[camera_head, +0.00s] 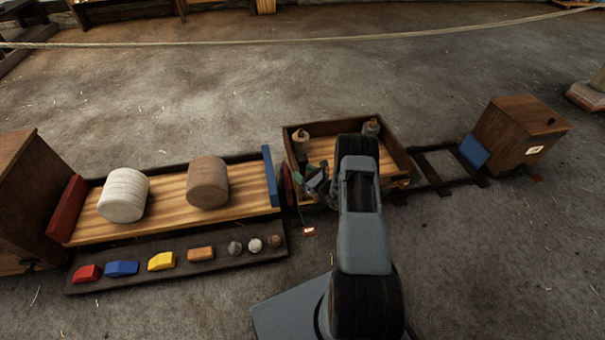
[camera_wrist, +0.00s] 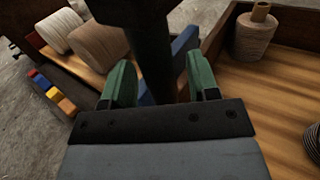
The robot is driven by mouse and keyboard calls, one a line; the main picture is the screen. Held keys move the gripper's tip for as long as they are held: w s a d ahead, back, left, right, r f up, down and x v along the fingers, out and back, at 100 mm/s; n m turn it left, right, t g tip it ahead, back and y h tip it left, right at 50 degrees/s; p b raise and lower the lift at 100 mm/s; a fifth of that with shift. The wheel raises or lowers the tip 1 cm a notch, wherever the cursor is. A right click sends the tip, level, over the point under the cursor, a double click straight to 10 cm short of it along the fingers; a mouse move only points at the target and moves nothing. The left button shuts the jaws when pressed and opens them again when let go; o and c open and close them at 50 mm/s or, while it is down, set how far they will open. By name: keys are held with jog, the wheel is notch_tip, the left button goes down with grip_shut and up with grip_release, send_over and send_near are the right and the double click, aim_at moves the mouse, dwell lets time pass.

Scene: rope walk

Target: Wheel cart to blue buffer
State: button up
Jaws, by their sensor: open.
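The cart (camera_head: 397,143) is a shallow wooden box on short dark rails in the head view. Its bare floor and wall show at right in the wrist view (camera_wrist: 245,85). The blue buffer (camera_head: 474,152) is a blue plate on the wooden box at the rails' right end, with a gap of bare track between it and the cart. My gripper (camera_head: 314,184) is at the cart's left end. In the wrist view its green fingers (camera_wrist: 160,85) are open, with a dark upright post (camera_wrist: 152,45) between them; contact cannot be told. My arm hides part of the cart.
Spools stand in the cart, one pale brown (camera_wrist: 255,32). Left of it is a wooden bench (camera_head: 165,200) with two big rolls, a red end plate (camera_head: 67,208) and another blue plate (camera_head: 270,176). A dark tray (camera_head: 180,273) holds several small pieces. Floor behind is open; a rope (camera_head: 300,41) crosses it.

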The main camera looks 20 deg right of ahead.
jog(key=shift+w, duration=0.2)
jog(key=shift+c, duration=0.2)
grip_shut()
dwell(0.4)
